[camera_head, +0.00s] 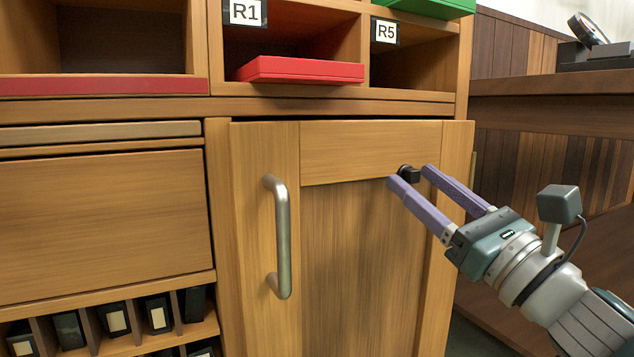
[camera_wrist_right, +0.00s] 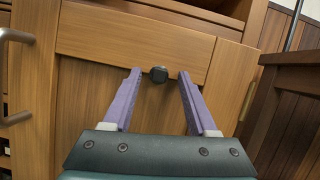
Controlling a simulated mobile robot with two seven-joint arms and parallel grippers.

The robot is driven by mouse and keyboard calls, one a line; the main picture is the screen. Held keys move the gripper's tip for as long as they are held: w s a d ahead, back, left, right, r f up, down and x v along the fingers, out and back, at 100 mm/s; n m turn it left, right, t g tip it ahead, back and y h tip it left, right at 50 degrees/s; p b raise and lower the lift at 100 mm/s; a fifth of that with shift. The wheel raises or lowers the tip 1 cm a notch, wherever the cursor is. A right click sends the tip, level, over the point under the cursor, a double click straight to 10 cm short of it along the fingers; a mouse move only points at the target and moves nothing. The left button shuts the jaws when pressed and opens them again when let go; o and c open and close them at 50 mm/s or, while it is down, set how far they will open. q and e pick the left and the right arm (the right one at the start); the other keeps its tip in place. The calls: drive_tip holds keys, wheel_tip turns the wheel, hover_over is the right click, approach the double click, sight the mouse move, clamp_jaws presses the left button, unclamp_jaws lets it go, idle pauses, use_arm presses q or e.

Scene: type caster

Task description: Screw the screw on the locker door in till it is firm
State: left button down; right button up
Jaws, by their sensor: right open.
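The screw shows as a small black knob (camera_head: 409,173) on the upper part of the wooden locker door (camera_head: 350,240). It also shows in the right wrist view (camera_wrist_right: 158,74), just beyond and between the fingertips. My right gripper (camera_head: 408,172) is open, with its two purple fingers pointing at the door. In the head view the fingertips lie one on each side of the knob. In the right wrist view there is a gap between each finger and the knob, and I cannot tell how deep the tips reach. My left gripper is not in view.
A vertical metal handle (camera_head: 281,238) sticks out from the door's left side. Drawers (camera_head: 105,222) and a binder shelf are at left. A wooden counter (camera_head: 560,87) stands at right.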

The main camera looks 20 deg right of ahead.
drive_tip(key=shift+s+a, duration=0.1)
drive_tip(key=shift+s+f, duration=0.15)
drive_tip(key=shift+s, duration=0.1)
drive_tip(key=p+v, duration=0.1)
drive_tip(key=v, duration=0.8)
